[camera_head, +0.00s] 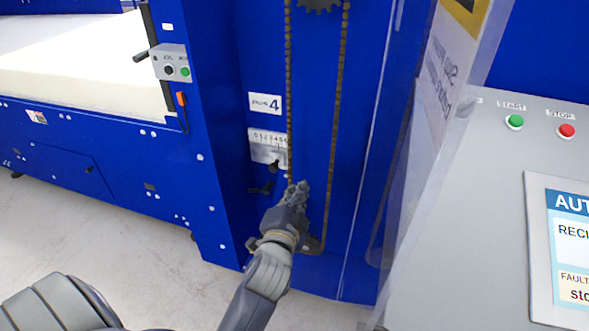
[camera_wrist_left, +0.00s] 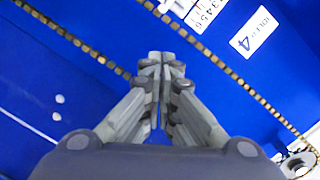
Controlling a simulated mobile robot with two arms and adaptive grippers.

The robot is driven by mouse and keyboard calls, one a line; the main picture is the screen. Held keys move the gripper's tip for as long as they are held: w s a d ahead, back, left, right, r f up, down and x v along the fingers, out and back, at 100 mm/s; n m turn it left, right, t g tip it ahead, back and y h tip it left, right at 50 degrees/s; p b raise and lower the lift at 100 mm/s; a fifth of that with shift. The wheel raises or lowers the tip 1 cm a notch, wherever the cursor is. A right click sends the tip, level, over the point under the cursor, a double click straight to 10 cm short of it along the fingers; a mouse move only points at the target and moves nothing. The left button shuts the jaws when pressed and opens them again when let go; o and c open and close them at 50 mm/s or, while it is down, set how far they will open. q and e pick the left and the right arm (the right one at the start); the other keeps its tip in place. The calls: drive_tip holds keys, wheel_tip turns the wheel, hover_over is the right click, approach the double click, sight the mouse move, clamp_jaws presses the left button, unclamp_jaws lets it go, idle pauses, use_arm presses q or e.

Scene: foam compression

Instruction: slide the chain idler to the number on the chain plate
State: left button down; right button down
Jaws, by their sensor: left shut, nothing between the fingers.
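The chain plate (camera_head: 266,104) is a white label with a 4 on the blue machine. It also shows in the left wrist view (camera_wrist_left: 254,31). Below it is a white scale (camera_head: 268,140) numbered from 0 up; part of it shows in the left wrist view (camera_wrist_left: 207,12). A small dark knob (camera_head: 273,166) at the scale's lower edge may be the chain idler; I cannot tell its reading. My left gripper (camera_head: 300,187) is shut and empty in front of the chain (camera_head: 289,70), below and right of the scale. Its shut fingers (camera_wrist_left: 167,60) show in the left wrist view.
A toothed sprocket (camera_head: 319,4) carries the chain at the top. A dark lever (camera_head: 262,188) sits below the scale. A clear panel (camera_head: 440,150) and a grey console (camera_head: 480,200) stand at the right. A switch box (camera_head: 172,64) is at the left.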

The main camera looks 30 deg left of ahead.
use_arm(q)
drive_tip(key=a, duration=0.1)
drive_tip(key=p, duration=0.2)
approach(283, 159)
drive_tip(key=w, duration=0.4)
drive_tip(key=shift+w+d+y, duration=0.15)
drive_tip(key=shift+w+y, duration=0.05)
drive_tip(key=shift+y, duration=0.2)
drive_tip(key=shift+f, duration=0.1)
drive_tip(key=shift+s+a, duration=0.15)
drive_tip(key=shift+a, duration=0.45)
drive_tip(key=shift+a+f, duration=0.1)
drive_tip(key=shift+f, duration=0.05)
